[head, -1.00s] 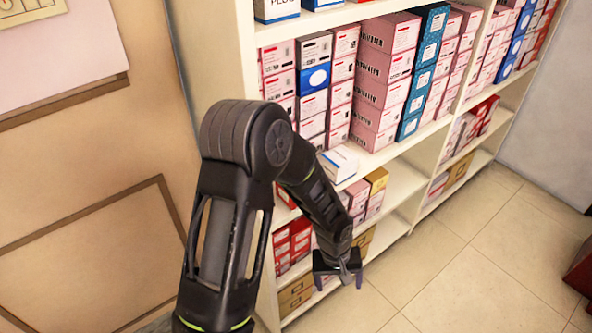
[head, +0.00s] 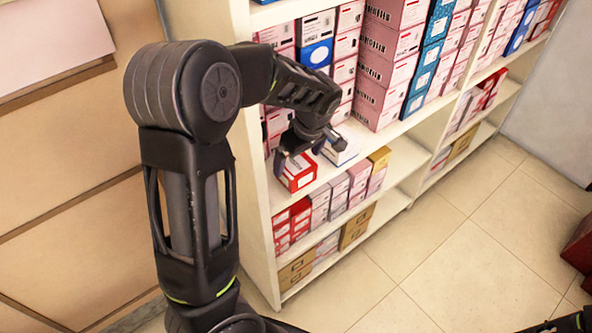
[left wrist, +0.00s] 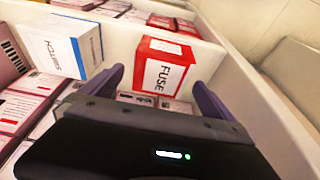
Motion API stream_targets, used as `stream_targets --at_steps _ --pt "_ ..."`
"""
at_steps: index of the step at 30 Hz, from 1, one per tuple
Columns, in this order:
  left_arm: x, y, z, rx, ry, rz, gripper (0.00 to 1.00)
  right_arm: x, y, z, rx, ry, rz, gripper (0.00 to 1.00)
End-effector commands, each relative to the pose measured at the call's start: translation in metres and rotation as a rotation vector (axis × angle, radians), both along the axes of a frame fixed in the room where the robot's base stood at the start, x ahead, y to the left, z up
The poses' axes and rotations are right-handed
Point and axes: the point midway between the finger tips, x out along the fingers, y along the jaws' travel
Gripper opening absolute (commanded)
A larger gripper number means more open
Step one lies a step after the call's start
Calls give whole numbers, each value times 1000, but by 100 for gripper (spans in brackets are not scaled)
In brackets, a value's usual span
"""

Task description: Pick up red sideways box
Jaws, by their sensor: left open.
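The red box (head: 298,173) has a white label face and lies on the middle shelf near the shelf's left end. In the left wrist view the red box (left wrist: 166,66) shows a white face reading "FUSE". My left gripper (head: 311,153) is at the shelf opening, close to the box and partly in front of it. In the left wrist view my left gripper (left wrist: 157,78) is open, with one finger towards each side of the box. No grip on the box shows.
A white and blue "SWITCH" box (left wrist: 62,45) stands beside the red box. Tall stacks of pink boxes (head: 388,65) fill the shelf behind. The white shelf side panel (head: 262,215) is close on the left. The floor (head: 440,250) in front is clear.

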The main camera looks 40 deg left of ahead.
Motion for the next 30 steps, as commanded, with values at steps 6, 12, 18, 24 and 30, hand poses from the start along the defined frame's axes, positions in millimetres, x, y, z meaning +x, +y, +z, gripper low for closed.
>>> stream_targets --at_steps 6,12,18,24,30 --pt "0 1 -6 0 0 -1 100 0 0 1 0 0 0 36" --pt "0 2 -9 -1 1 -1 100 0 0 2 -1 0 0 36" --pt "0 9 -31 1 6 1 100 -1 0 12 -3 3 -1 36" --pt "3 15 -54 0 2 0 100 -2 -1 14 -4 6 -1 36" --pt "4 15 -56 0 -2 -1 100 -2 -1 13 -4 6 -1 36"
